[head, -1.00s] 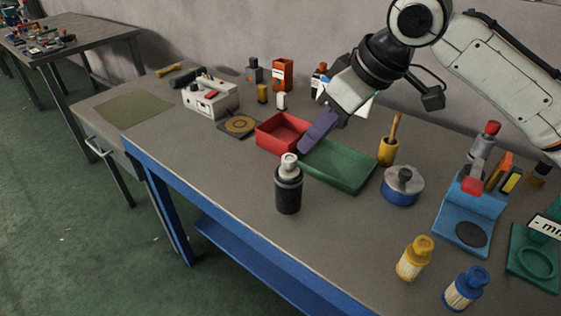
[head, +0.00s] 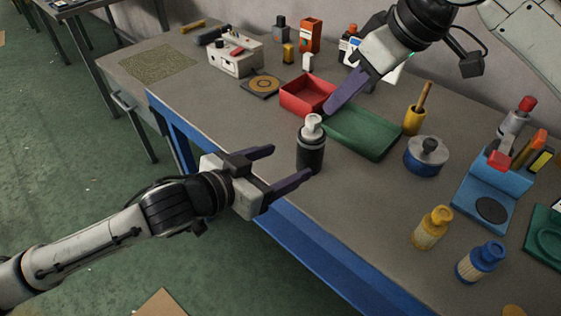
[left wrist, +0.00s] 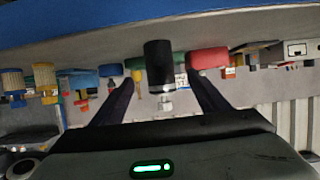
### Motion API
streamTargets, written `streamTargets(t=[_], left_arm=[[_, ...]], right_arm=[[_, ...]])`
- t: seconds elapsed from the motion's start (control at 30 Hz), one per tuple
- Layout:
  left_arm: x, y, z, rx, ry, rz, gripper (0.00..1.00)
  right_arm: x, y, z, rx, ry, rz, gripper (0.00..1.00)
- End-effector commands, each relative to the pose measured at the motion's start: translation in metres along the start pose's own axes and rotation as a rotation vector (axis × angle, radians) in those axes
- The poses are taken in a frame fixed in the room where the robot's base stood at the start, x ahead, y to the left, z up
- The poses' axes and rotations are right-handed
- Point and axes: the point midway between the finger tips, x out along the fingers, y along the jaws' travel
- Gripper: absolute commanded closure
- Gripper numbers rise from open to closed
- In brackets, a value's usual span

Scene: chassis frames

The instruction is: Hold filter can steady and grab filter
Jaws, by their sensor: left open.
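The black filter can (head: 311,153) stands upright near the front edge of the table, with a white filter (head: 313,124) protruding from its top. My left gripper (head: 290,162) is open, its two purple fingers pointing at the can from the left; it is empty. In the left wrist view the picture is upside down, and the can (left wrist: 158,60) with the white filter (left wrist: 166,103) appears between the finger directions, ahead of the fingertips. My right gripper (head: 330,110) points down behind the can, above the red tray; its fingers overlap, so its opening is unclear.
Behind the can lie a red tray (head: 291,107) and a green tray (head: 352,145). A blue pot (head: 424,163), a yellow cup (head: 413,121), a blue stand (head: 467,207), and yellow (head: 429,234) and blue (head: 475,266) capped cartridges stand to the right. The table's blue front edge (head: 330,258) runs below.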

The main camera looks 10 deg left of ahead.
Motion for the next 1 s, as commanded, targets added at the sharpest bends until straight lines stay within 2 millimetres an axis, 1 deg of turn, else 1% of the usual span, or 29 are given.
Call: streamTargets(t=[0.17, 0.27, 0.5, 0.7, 0.8, 1.0], left_arm=[[0.005, 0.0, 0.0, 0.01, -0.018, 0.005, 0.31], [0.017, 0.0, -0.001, 0.009, -0.018, 0.005, 0.31], [0.059, 0.0, -0.001, 0.011, -0.017, 0.004, 0.31], [0.089, 0.001, 0.0, 0.012, -0.017, 0.005, 0.31], [0.098, 0.001, 0.001, 0.011, -0.018, 0.005, 0.31], [0.104, 0.001, 0.001, 0.011, -0.016, 0.006, 0.31]], right_arm=[[0.0, 0.0, 0.0, 0.0, 0.0, 0.0, 0.69], [0.0, 0.0, 0.0, 0.0, 0.0, 0.0, 0.69], [0.0, 0.0, 0.0, 0.0, 0.0, 0.0, 0.69], [0.0, 0.0, 0.0, 0.0, 0.0, 0.0, 0.69], [0.0, 0.0, 0.0, 0.0, 0.0, 0.0, 0.69], [0.0, 0.0, 0.0, 0.0, 0.0, 0.0, 0.69]])
